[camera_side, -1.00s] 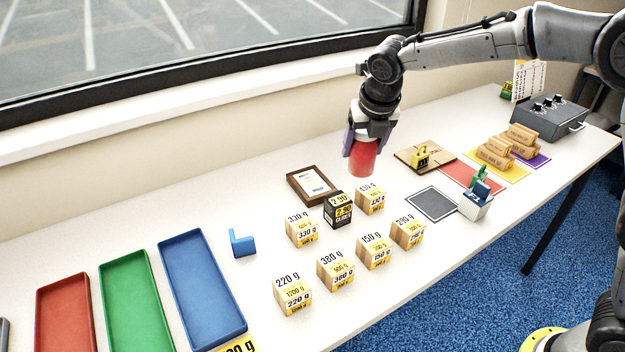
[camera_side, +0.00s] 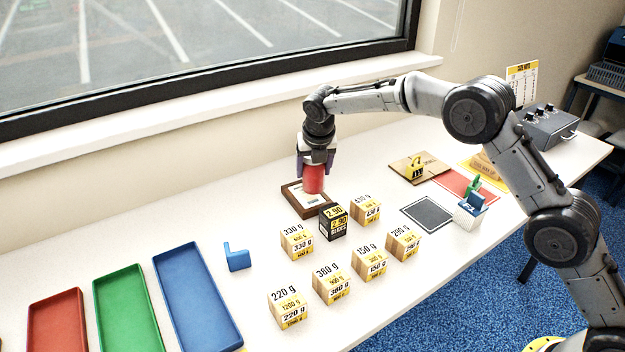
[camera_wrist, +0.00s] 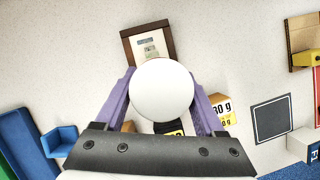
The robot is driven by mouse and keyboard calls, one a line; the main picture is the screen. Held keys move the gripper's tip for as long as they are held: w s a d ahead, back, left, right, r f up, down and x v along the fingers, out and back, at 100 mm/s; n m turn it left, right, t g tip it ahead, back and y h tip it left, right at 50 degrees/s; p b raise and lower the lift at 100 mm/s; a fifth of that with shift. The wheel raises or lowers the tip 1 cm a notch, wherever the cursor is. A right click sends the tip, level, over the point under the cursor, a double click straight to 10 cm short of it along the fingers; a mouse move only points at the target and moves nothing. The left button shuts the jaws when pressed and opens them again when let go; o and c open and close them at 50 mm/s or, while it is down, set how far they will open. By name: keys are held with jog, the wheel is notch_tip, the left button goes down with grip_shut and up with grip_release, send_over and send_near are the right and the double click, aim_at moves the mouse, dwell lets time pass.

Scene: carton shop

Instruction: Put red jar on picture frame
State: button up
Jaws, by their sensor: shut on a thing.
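The red jar (camera_side: 313,180) is held upright in my gripper (camera_side: 316,166), whose purple fingers close on its sides. In the wrist view the jar shows as a round white lid (camera_wrist: 161,90) between the fingers of my gripper (camera_wrist: 162,100). The picture frame (camera_side: 292,198), brown with a pale print, lies flat on the table. In the side view the jar overlaps the frame's right part; whether it touches the frame I cannot tell. In the wrist view the frame (camera_wrist: 128,46) shows just beyond the jar, partly hidden by it.
A black box (camera_side: 333,222) and several labelled cartons (camera_side: 297,243) stand close in front of the frame. A blue bracket (camera_side: 237,257) stands to the left, near the coloured trays (camera_side: 196,296). A dark grey mat (camera_side: 428,214) lies to the right. The table behind the frame is clear.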

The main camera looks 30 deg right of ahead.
aim_at(313, 180)
jog(key=shift+w+f, duration=0.25)
jog(key=shift+f, duration=1.45)
jog(key=shift+f, duration=0.15)
jog(key=o, duration=1.5)
jog(key=shift+o, duration=0.2)
